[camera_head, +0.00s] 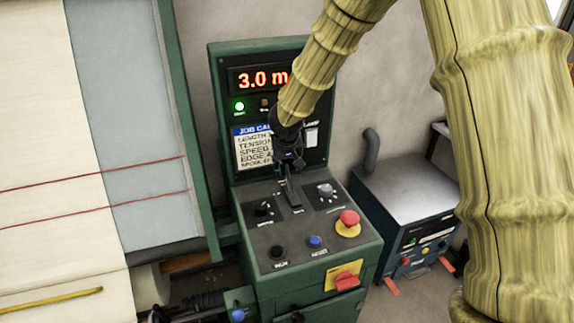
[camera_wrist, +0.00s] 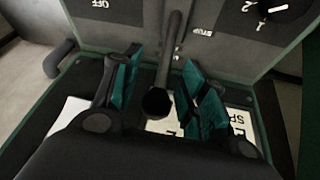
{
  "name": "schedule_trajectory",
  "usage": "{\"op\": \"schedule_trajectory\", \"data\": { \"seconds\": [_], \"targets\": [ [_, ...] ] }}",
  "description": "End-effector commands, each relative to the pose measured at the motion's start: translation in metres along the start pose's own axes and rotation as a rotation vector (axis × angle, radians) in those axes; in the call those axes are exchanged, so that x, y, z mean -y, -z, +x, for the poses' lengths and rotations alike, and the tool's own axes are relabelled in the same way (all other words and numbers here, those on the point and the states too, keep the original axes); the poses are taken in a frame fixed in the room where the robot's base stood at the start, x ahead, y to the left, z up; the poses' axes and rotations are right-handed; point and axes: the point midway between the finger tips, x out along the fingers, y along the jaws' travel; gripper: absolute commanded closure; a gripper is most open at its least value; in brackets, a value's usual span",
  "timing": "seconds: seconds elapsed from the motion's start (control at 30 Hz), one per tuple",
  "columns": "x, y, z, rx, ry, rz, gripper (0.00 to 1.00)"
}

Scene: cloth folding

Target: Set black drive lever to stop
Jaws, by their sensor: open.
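The black drive lever (camera_wrist: 159,100) lies between the two teal-padded fingers of my gripper (camera_wrist: 162,76) in the wrist view. Its round end faces the camera, and its stem runs up toward the console panel. The fingers are open, with a visible gap on each side of the lever. In the camera_head view my gripper (camera_head: 288,160) hangs over the back of the green console's sloped panel (camera_head: 262,240), above the lever slot (camera_head: 293,197). It hides most of the lever there.
A rotary knob (camera_head: 263,209) is left of the slot and a grey knob (camera_head: 325,190) right of it. A red emergency button (camera_head: 348,222) sits at the right, with a blue button (camera_head: 314,241) in front. A lit display (camera_head: 262,79) and a job card (camera_head: 252,150) are behind.

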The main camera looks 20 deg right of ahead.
Motion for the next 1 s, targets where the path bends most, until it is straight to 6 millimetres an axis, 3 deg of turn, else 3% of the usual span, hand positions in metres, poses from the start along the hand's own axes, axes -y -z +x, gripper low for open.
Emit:
{"op": "schedule_trajectory", "data": {
  "seconds": [0.33, 0.6, 1.0],
  "targets": [
    [0.0014, 0.0012, 0.0069, 0.003, 0.001, -0.001, 0.57],
    [0.0010, 0.0010, 0.0067, 0.004, 0.001, -0.001, 1.00],
    [0.0010, 0.0065, 0.0111, -0.012, 0.002, 0.003, 1.00]
  ]
}}
